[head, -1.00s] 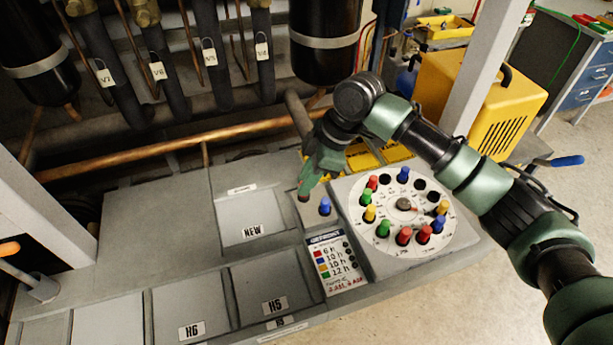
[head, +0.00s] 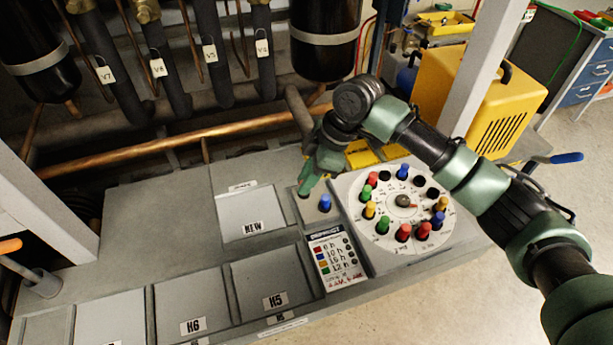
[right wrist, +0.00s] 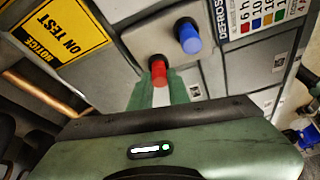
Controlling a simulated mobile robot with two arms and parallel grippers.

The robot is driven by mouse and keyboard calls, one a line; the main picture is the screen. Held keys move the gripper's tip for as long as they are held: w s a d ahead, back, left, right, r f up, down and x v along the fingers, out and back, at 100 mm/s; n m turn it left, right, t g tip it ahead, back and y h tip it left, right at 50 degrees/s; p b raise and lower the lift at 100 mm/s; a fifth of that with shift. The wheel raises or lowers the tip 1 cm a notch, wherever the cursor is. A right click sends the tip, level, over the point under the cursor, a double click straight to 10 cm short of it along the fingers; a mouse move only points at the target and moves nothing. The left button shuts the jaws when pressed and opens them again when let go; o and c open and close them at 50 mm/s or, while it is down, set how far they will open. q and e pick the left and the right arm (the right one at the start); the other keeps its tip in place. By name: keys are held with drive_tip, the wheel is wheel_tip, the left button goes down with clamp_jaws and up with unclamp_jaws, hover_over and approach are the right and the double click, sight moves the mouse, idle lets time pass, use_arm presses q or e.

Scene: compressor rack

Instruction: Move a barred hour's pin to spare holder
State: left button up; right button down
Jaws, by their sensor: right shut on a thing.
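My right gripper (head: 305,184) is over the left part of the small grey pin holder (head: 313,216), left of the dial. It is shut on a red pin (right wrist: 157,72), seen between the green fingers in the right wrist view. The red pin's dark base is at the holder's surface; I cannot tell if it is fully seated. A blue pin (head: 325,203) stands upright in the holder beside it, also in the right wrist view (right wrist: 189,38). The white dial (head: 389,206) holds several red, blue, yellow and green pins, with some empty dark holes. My left gripper is not in view.
A defrost card (head: 335,262) with coloured hour lines lies in front of the holder; its red handwriting is unreadable. A grey NEW panel (head: 248,207) is to the left. Pipes (head: 180,143) run behind. A yellow notice (right wrist: 66,38) is near the gripper in the right wrist view.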

idle(0.4)
drive_tip(key=c, duration=1.3)
unclamp_jaws()
drive_tip(key=shift+o, duration=0.2)
drive_tip(key=b+v, duration=0.2)
drive_tip(key=v, duration=0.5)
drive_tip(key=shift+r, duration=0.4)
drive_tip(key=shift+d+f, duration=0.15)
drive_tip(key=shift+d, duration=0.05)
